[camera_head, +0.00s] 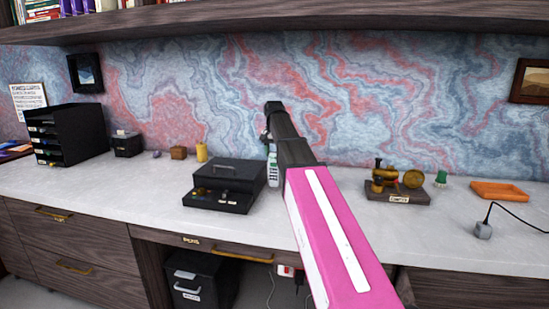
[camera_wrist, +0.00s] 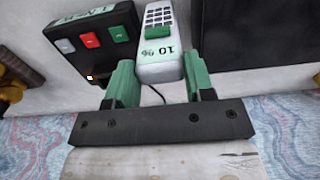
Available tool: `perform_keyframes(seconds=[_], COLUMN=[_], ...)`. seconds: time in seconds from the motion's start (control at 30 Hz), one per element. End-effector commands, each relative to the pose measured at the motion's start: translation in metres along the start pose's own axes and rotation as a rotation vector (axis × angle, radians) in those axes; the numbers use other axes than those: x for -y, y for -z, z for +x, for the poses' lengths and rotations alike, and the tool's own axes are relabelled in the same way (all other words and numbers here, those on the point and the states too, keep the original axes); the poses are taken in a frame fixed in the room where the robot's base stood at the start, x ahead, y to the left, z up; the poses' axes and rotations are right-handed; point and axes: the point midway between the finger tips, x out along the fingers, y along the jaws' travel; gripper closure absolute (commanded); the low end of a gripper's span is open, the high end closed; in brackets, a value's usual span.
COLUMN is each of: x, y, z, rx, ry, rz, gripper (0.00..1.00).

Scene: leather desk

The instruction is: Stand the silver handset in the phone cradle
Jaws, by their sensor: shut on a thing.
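The silver handset (camera_wrist: 157,40), a pale upright-looking piece with a dark keypad and a green "10 %" label, lies between the two green fingers of my gripper (camera_wrist: 158,85), which is shut on it. In the head view the handset (camera_head: 273,168) shows beside my dark forearm, just above or at the counter; I cannot tell whether it touches. Most of my gripper is hidden there by my arm. No phone cradle is clearly identifiable. A small black box with a label (camera_head: 128,145) stands at the back left; I cannot tell if it is the cradle.
A black case (camera_head: 224,184) stands left of the handset. A black panel with white, red and green buttons (camera_wrist: 88,42) is close beside it. A brass instrument (camera_head: 398,186), orange tray (camera_head: 499,191) and corded plug (camera_head: 483,230) lie right. The left front counter is clear.

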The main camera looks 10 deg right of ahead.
Motion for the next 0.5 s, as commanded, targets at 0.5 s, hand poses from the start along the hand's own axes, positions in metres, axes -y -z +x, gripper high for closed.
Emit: perform_keyframes(seconds=[0.5], x=[0.000], y=[0.000], z=[0.022], rx=[0.000], ry=[0.000], rz=[0.000], gripper=[0.94])
